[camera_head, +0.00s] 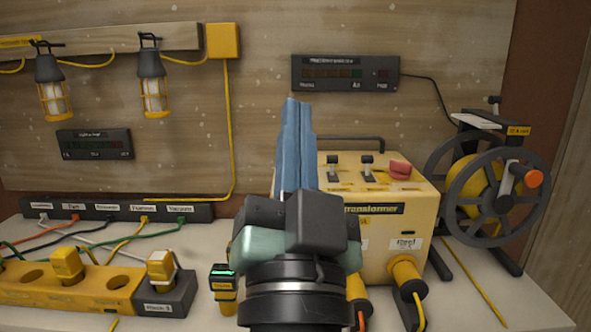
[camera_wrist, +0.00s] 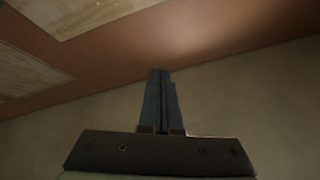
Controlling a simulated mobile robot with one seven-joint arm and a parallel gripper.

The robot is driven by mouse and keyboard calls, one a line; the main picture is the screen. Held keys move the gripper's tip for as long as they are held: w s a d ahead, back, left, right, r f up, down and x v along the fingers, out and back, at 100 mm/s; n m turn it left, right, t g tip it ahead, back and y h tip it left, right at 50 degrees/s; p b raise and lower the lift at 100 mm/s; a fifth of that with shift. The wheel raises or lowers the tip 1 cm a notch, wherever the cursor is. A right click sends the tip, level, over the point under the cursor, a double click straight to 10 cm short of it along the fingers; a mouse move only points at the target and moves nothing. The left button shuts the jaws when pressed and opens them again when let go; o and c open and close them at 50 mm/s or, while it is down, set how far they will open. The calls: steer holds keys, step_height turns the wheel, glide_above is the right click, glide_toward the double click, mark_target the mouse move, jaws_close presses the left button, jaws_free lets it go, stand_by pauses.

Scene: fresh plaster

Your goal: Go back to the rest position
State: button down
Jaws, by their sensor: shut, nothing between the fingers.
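My gripper (camera_head: 297,108) shows in the middle of the head view, its blue-grey fingers pointing up and together. It stands in front of the yellow transformer box (camera_head: 425,215) and covers its left part. In the wrist view the two fingers of my gripper (camera_wrist: 161,75) lie side by side, shut, with nothing held. Behind them are a plain pale wall and a reddish-brown band.
A cable reel (camera_head: 488,190) stands at the right. A yellow socket block (camera_head: 30,286) and a dark power strip (camera_head: 110,209) with coloured cables are at the left. Two lanterns (camera_head: 53,92) hang on the wooden wall. A small black-and-yellow device (camera_head: 224,291) stands beside my arm.

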steer(key=s+r+n+t+p, duration=0.1)
steer(key=s+r+n+p, duration=0.1)
steer(key=r+p, duration=0.4)
steer(key=s+r+n+t+p, duration=0.1)
steer(key=s+r+p, duration=0.3)
steer(key=r, duration=1.1)
steer(key=shift+s+r+n+p, duration=0.2)
steer(key=shift+s+n+p, duration=0.2)
steer(key=shift+n+p, duration=0.6)
